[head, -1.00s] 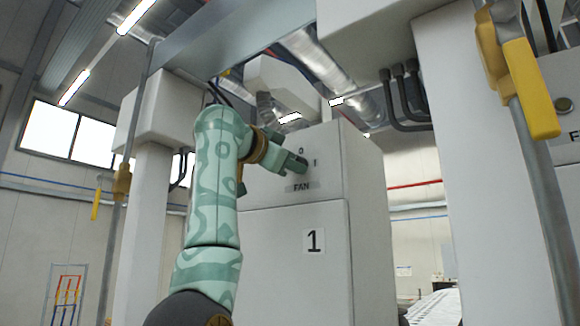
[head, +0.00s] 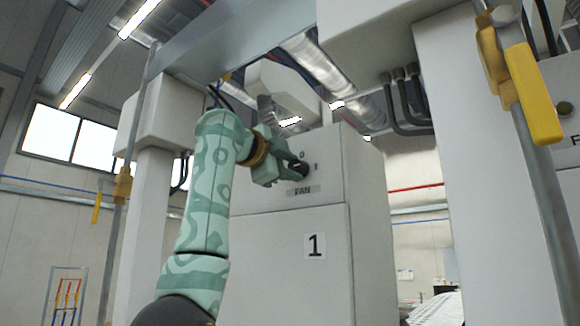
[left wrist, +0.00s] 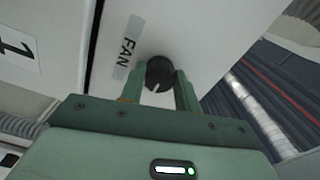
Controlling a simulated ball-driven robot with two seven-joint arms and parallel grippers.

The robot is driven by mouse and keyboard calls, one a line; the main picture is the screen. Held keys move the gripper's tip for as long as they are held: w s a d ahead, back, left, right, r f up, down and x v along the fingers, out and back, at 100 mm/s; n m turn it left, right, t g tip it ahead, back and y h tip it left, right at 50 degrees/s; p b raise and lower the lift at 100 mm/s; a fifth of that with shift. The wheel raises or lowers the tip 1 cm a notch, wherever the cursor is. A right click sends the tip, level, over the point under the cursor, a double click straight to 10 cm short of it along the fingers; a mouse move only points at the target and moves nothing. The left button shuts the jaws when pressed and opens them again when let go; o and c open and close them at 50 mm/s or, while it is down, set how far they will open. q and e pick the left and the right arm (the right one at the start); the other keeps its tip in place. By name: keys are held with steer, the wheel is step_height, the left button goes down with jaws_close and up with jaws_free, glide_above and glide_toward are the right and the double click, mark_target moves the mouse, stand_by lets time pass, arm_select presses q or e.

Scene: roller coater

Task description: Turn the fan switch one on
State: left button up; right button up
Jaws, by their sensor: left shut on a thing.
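The fan switch one is a round black knob (left wrist: 159,74) with a light pointer line, on the cabinet face beside the "FAN" label (left wrist: 126,47). In the head view the knob (head: 304,168) sits between the marks 0 and I, above the label (head: 303,191), on the cabinet marked 1 (head: 315,246). My left gripper (head: 293,168) reaches it from the left. In the left wrist view its two green fingers (left wrist: 160,82) stand on either side of the knob and are shut on it. My right gripper is not in view.
A white post (head: 478,170) and a metal pole with a yellow handle (head: 532,95) stand on the right. Another post (head: 148,220) stands on the left. A grey beam (head: 235,48) crosses above my arm.

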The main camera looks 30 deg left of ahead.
arm_select(q)
steer(key=shift+f, duration=0.1)
stand_by(0.4)
steer(key=o, duration=1)
steer(key=shift+s, duration=0.1)
steer(key=s+b, duration=0.2)
steer(key=s, duration=0.3)
steer(key=s+b, duration=0.3)
steer(key=s, duration=0.3)
steer(key=s+a+b, duration=0.1)
steer(key=s+b, duration=0.2)
steer(key=s, duration=0.2)
steer(key=shift+s, duration=0.15)
steer(key=shift+a, duration=0.1)
